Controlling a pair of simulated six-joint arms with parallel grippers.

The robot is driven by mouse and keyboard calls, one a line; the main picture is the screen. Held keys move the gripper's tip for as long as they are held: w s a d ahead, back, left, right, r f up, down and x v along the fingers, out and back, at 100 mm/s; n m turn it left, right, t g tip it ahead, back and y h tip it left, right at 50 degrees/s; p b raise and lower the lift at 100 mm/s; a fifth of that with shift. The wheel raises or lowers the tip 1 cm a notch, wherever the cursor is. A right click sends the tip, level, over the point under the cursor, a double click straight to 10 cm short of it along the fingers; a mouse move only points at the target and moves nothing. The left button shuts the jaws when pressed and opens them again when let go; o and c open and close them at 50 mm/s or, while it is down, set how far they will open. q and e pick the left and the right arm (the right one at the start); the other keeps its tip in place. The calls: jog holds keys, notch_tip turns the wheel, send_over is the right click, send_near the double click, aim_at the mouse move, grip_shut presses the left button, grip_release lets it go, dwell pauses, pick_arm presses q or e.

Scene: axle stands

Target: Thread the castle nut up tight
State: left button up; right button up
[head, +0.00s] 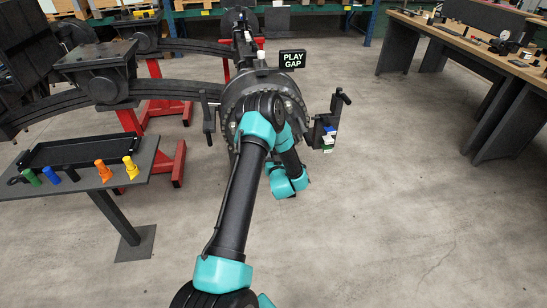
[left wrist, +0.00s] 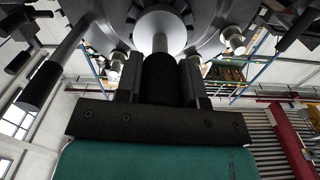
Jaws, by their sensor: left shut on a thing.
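The axle hub (head: 262,95) is a dark round drum with bolts on its rim. In the left wrist view the hub (left wrist: 205,30) is above my gripper, with a pale round centre and a silver shaft (left wrist: 160,42) at its middle. My left gripper (left wrist: 160,72) is shut on a dark cylindrical piece, in line with the shaft and touching or overlapping its end. I cannot tell whether this piece is the castle nut or a tool for it. No castle slots show. In the head view my arm hides the fingers. My right gripper is not in view.
A PLAY GAP display (head: 292,60) stands above the hub. A dark bracket (head: 322,132) with a handle is right of it. A stand table (head: 140,184) at left holds a tray and coloured pieces. A workbench (head: 490,58) is at right. The middle floor is clear.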

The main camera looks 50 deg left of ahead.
pick_arm(q)
jog(key=m, duration=0.5)
dwell(0.4)
jog(key=o, duration=0.9)
jog(key=v, duration=1.7)
jog(key=shift+s+d, duration=0.1)
jog(key=shift+d, duration=0.15)
jog(key=shift+f, duration=0.1)
